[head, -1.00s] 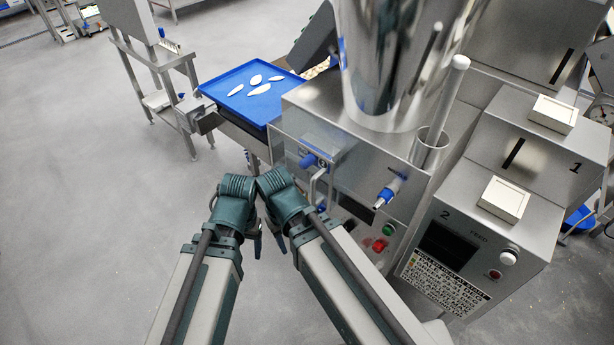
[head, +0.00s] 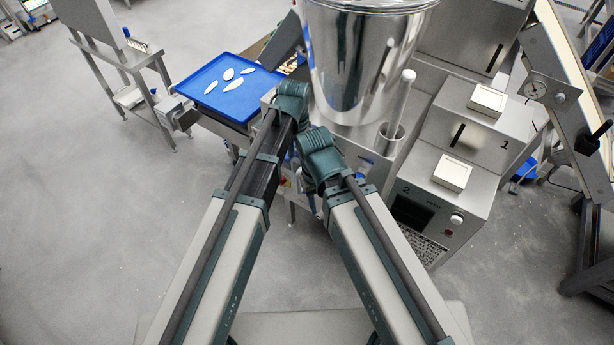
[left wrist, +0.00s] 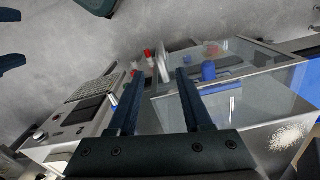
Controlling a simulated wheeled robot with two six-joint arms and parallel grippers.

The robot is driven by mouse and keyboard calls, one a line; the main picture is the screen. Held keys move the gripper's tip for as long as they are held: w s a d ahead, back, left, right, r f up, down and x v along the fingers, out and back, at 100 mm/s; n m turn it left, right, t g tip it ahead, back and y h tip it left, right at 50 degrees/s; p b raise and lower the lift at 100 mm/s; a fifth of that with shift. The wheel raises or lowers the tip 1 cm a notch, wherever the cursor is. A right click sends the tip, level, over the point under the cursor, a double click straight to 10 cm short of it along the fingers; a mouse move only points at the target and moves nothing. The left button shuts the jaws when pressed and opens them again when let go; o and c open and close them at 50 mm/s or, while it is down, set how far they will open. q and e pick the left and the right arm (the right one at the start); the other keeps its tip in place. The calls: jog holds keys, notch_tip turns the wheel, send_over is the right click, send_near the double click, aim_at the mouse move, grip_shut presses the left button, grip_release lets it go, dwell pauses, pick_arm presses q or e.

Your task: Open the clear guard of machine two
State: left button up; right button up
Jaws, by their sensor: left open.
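Machine two is the steel machine with the shiny hopper (head: 362,65) and the control box (head: 425,215) marked 2. Its clear guard (left wrist: 245,92) shows in the left wrist view as a transparent panel over the front; my arms largely hide it in the head view. A pale upright handle (left wrist: 163,66) appears between the fingertips of my left gripper (left wrist: 153,80). The fingers are open, apart on either side of it; contact cannot be told. My right gripper (left wrist: 11,40) shows partly at the left wrist view's left edge, two fingertips apart, away from the guard.
Blue knobs (left wrist: 208,72) sit behind the clear panel. Red buttons (left wrist: 147,54) lie near the handle. A blue tray (head: 228,88) with several pale pieces stands left of the machine. Machine one's box (head: 480,135) is to the right. The left floor is open.

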aim_at(299, 191)
pick_arm(q)
jog(key=shift+f+b, duration=7)
jog(key=shift+b, duration=0.05)
grip_shut()
